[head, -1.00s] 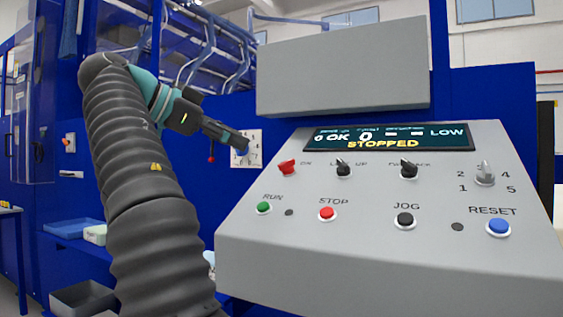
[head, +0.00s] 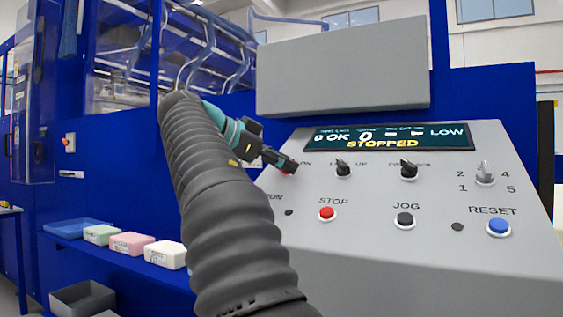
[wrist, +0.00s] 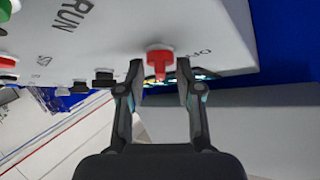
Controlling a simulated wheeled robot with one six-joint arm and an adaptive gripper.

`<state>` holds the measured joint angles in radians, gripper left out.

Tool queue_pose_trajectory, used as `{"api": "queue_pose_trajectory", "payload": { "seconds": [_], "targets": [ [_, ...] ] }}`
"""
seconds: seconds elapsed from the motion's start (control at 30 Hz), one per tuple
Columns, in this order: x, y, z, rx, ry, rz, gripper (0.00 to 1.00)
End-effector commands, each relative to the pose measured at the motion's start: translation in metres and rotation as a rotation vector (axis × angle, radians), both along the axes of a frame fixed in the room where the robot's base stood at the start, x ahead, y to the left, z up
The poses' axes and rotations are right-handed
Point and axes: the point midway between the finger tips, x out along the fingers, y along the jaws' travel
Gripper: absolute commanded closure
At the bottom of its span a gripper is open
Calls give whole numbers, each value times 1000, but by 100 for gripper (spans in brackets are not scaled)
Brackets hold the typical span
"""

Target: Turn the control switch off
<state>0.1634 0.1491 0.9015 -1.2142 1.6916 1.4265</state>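The control switch (wrist: 159,63) is a red knob on the sloped grey panel (wrist: 125,25). In the wrist view it sits between the tips of my gripper (wrist: 160,70), with a visible gap to each finger. The fingers are apart and hold nothing. In the head view my gripper (head: 289,166) is at the upper left of the panel, and its tip hides most of the red switch (head: 287,172). The lettering beside the switch is partly covered and hard to read. The display (head: 390,137) reads STOPPED.
Close by are two black selector knobs (head: 343,170) (head: 408,170), the red STOP button (head: 327,213), the black JOG button (head: 404,220) and the blue RESET button (head: 498,227). A grey box (head: 342,70) stands above the panel. Foam blocks (head: 131,242) lie on the left shelf.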

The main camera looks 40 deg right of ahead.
Motion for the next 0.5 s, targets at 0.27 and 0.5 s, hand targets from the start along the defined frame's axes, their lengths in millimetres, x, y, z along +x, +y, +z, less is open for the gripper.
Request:
{"api": "queue_pose_trajectory", "payload": {
  "seconds": [0.27, 0.5],
  "targets": [
    [0, -1, 0, 0, 0, 0, 65],
    [0, -1, -1, 0, 0, -1, 100]
  ]
}}
